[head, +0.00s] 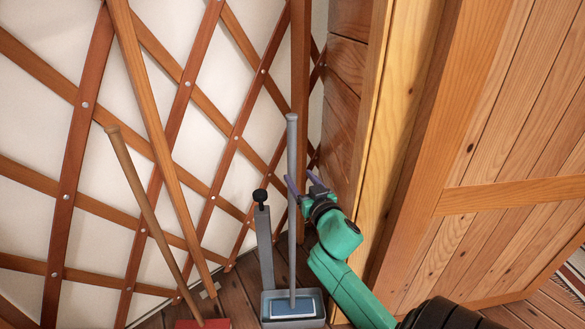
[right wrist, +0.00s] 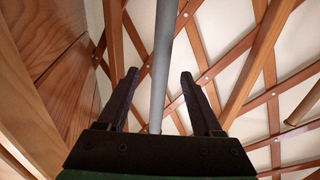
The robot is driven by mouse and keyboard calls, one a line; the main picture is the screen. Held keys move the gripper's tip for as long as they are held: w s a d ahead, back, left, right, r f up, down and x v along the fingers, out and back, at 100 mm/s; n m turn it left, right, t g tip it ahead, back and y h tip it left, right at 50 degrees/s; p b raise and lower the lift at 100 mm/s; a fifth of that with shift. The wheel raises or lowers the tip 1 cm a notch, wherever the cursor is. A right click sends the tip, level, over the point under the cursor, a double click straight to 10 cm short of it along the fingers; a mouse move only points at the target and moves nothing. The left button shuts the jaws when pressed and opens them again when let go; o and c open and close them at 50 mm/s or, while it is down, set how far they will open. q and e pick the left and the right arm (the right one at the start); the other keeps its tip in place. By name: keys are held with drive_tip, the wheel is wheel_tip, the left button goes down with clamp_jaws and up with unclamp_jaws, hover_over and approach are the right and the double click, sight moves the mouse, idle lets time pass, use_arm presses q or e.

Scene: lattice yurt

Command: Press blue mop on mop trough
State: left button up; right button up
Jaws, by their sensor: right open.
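The blue mop (head: 291,306) stands upright in the grey mop trough (head: 265,317) on the floor at the lower middle of the head view. Its long grey handle (head: 292,150) rises from the blue head. A grey post with a black knob (head: 260,196) stands just left of the handle. My right gripper (head: 303,183) is open at the upper half of the handle. In the right wrist view the handle (right wrist: 163,60) passes between the two spread fingers (right wrist: 158,75), with gaps on both sides. How deep it sits between them is unclear. My left gripper is not in view.
A wooden cabinet or door (head: 500,140) stands close on the right. The yurt lattice wall (head: 90,100) is behind and left. A wooden pole (head: 150,215) leans near a red object (head: 203,324) left of the trough. Some plank floor (head: 240,285) is bare.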

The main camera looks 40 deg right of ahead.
drive_tip(key=x, duration=0.9)
drive_tip(key=shift+a, duration=0.1)
clamp_jaws()
idle(0.7)
drive_tip(key=shift+f, duration=0.15)
idle(1.0)
